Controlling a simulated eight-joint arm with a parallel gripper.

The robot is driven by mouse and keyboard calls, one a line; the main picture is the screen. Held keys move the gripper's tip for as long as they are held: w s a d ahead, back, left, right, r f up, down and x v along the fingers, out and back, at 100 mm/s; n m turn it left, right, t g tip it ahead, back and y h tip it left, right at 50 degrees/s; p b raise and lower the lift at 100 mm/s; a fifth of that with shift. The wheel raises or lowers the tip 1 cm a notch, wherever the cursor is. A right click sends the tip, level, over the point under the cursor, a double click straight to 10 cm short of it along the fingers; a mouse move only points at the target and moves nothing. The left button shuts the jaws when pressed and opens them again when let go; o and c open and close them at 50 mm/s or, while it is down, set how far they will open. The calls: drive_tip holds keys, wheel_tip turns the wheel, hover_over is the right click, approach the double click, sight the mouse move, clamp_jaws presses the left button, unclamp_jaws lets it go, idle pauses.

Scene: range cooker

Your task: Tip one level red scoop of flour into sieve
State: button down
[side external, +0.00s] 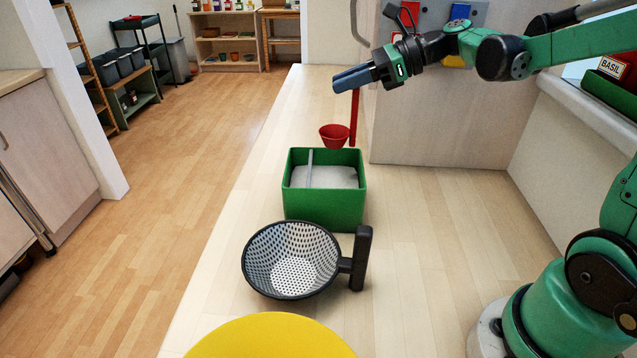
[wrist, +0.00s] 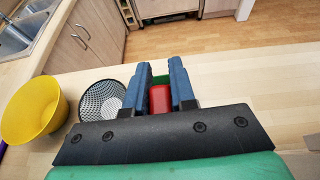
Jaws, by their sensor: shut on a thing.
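My gripper (side external: 354,80) is shut on the top of the long upright handle of the red scoop (side external: 335,136). The scoop's bowl hangs low, near the far rim of the green bin (side external: 325,208); I cannot tell whether it is over the bin. No flour can be made out in the scoop. Pale flour (side external: 336,177) lies in the bin. The dark grey sieve (side external: 291,258), with a black handle, stands in front of the bin. In the wrist view, the red handle (wrist: 160,99) is between my fingers (wrist: 159,88) and the sieve (wrist: 102,101) is left of them.
A thin grey bar (side external: 309,167) spans the bin's top. A yellow bowl (side external: 268,339) stands at the near end of the counter, in front of the sieve. A pale cabinet side (side external: 440,125) rises right of the scoop. The counter right of the bin is clear.

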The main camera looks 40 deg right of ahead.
sight(345, 136)
drive_tip(key=shift+f, duration=4.75)
drive_tip(key=shift+s+a, duration=0.1)
drive_tip(key=shift+s+a, duration=1.35)
drive_tip(key=shift+s, duration=0.15)
drive_tip(key=shift+r, duration=0.15)
drive_tip(key=shift+w+d+r, duration=0.2)
drive_tip(key=shift+r, duration=0.4)
drive_tip(key=shift+w+d+r, duration=0.15)
drive_tip(key=shift+r, duration=0.4)
drive_tip(key=shift+w+a, duration=0.2)
